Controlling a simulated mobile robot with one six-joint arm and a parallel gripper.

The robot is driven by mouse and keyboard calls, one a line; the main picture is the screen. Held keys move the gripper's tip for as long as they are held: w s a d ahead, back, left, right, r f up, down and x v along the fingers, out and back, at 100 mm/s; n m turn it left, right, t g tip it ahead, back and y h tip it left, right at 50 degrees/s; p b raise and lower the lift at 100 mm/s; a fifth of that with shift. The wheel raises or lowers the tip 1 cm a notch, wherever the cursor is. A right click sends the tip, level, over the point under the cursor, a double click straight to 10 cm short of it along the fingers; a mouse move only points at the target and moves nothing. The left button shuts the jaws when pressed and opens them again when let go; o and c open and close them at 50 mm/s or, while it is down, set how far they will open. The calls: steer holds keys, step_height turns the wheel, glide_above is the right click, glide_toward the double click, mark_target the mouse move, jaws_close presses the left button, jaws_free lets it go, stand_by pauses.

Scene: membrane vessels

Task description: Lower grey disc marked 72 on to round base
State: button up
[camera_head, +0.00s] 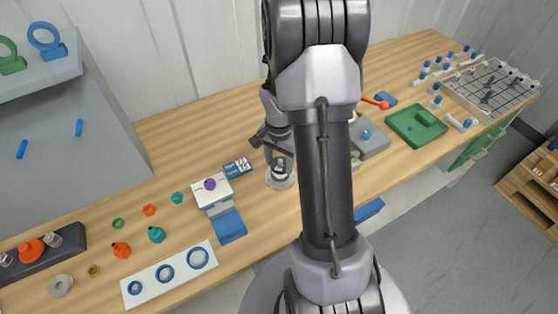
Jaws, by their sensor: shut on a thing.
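My gripper (277,150) is partly hidden behind my arm, near the middle of the bench. It is shut on the grey disc, which is too small and too covered here for its outline or its mark 72 to be read. Just below the gripper a pale round base (281,184) stands on the wooden bench, with a small dark and white detail at its middle. The gripper is over the base in this view. I cannot tell whether the disc touches it.
A blue box (238,168) and a white block with a purple knob (211,188) stand left of the base. A grey block (371,139) and a green tray (415,127) lie to the right. Coloured rings and fittings fill the bench's left part.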

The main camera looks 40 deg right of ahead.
steer(key=o, duration=1.4)
steer(key=shift+o, duration=0.2)
step_height(320, 180, up, 17)
steer(key=p, duration=0.5)
steer(key=shift+r, duration=0.2)
